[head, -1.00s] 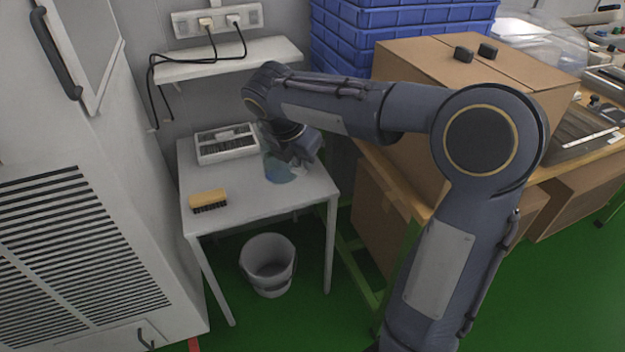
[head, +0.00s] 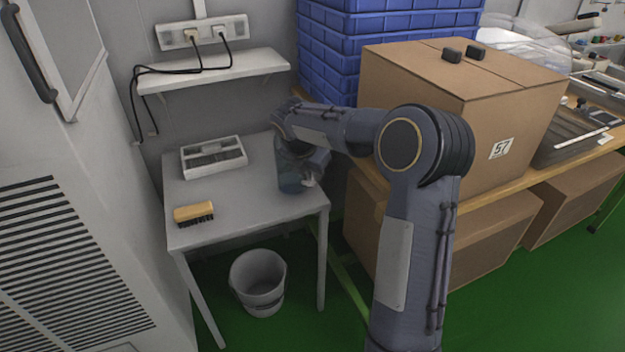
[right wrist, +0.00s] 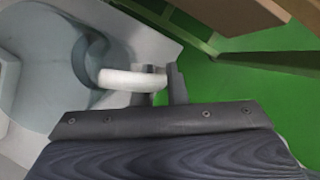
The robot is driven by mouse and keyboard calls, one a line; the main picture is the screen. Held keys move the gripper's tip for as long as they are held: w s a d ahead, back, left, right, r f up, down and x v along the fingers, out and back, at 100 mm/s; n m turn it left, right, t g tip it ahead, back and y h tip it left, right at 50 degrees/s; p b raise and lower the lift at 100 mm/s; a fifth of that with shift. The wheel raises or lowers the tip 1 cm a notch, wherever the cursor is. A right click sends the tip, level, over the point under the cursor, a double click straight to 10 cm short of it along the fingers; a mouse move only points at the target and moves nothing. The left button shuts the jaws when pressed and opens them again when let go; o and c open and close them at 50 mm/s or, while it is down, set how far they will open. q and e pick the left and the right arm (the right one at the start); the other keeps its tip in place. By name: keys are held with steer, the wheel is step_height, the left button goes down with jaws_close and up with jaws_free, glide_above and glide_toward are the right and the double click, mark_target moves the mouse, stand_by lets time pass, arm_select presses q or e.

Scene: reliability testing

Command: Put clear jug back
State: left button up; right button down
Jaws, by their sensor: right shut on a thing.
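The clear jug (head: 289,176), bluish and see-through, is upright at the right side of the small grey table (head: 240,205). I cannot tell whether its base touches the tabletop. My right gripper (head: 316,172) is at the jug's right side, shut on its handle. In the right wrist view the jug (right wrist: 35,60) fills the left, and its white handle (right wrist: 125,79) reaches between the fingers (right wrist: 162,84). My forearm hides part of the jug's top. My left gripper is not in view.
A grey compartment tray (head: 213,156) and a wooden brush (head: 193,213) are on the table. A white bucket (head: 258,283) stands below. A wall shelf (head: 215,70) with cables is above. A cardboard box (head: 470,85) and blue crates (head: 385,25) are at the right.

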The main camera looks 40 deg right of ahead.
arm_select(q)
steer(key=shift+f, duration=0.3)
arm_select(e)
steer(key=shift+f, duration=0.75)
steer(key=c, duration=1.5)
jaws_free()
steer(key=shift+f, duration=0.1)
steer(key=shift+o, duration=0.2)
